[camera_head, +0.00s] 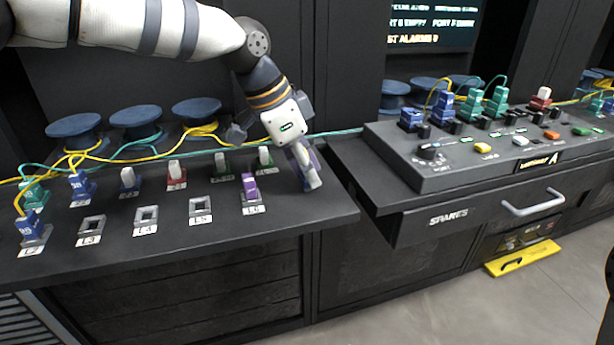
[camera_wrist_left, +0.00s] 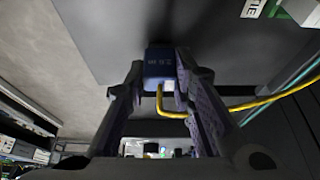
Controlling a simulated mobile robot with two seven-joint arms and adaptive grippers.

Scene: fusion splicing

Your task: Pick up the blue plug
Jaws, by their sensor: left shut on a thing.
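My left gripper (camera_head: 308,178) reaches down to the right end of the left bench (camera_head: 335,215), right of the purple plug. In the left wrist view, its fingers (camera_wrist_left: 160,85) are shut on a blue plug (camera_wrist_left: 157,64) with a yellow cable (camera_wrist_left: 250,104) running from it to the right. The held plug is hard to make out in the head view because the fingers cover it. Other blue plugs (camera_head: 80,186) and (camera_head: 31,227) are at the left of the bench. My right gripper is not in view.
The bench carries a purple plug (camera_head: 250,187), red plug (camera_head: 177,174), empty sockets (camera_head: 147,217) and cable spools (camera_head: 137,117). A console (camera_head: 450,178) with several plugs stands right, above a spares drawer (camera_head: 440,220). Cables cross behind the gripper. A yellow case (camera_head: 522,258) lies on the floor.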

